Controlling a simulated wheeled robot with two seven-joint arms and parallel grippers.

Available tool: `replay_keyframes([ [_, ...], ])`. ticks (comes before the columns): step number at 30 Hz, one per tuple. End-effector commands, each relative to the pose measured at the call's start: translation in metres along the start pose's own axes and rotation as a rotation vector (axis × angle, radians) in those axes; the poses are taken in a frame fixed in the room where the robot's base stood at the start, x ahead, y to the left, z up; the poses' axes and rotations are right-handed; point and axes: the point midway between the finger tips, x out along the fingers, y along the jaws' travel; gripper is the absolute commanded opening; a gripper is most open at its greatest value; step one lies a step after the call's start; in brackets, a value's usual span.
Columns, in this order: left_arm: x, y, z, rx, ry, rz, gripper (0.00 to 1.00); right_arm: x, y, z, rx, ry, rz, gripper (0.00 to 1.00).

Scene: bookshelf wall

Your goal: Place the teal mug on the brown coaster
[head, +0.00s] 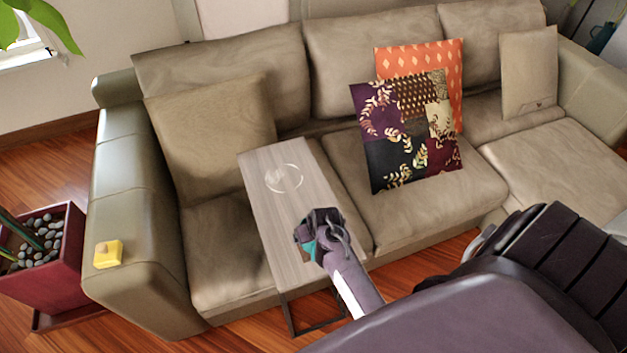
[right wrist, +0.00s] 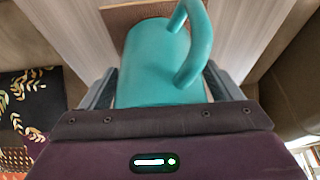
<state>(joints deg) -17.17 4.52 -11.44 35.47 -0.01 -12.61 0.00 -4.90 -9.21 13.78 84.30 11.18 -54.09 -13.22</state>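The teal mug (right wrist: 155,60) fills the space between the two fingers of my right gripper (right wrist: 162,85) in the right wrist view, with its handle toward the upper right. The fingers lie against its sides. In the head view only a small teal part of the mug (head: 308,251) shows beside my right gripper (head: 318,240), over the near part of the narrow side table. The brown coaster (right wrist: 122,18) shows partly behind the mug at the top of the right wrist view. The mug hides the rest, and I cannot tell whether they touch. My left gripper is not in view.
The light wood side table (head: 262,160) has a clear round glass-like item (head: 284,178) on its far part. A grey-beige sofa (head: 240,270) surrounds it, with a patterned cushion (head: 405,140) at right. A yellow item (head: 108,254) sits on the sofa's left armrest.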

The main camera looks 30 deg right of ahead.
Motion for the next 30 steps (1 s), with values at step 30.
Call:
replay_keyframes([
  [30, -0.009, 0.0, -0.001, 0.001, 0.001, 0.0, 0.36, -0.111, 0.001, -0.002, -0.002, 0.002, 0.002, 0.91],
])
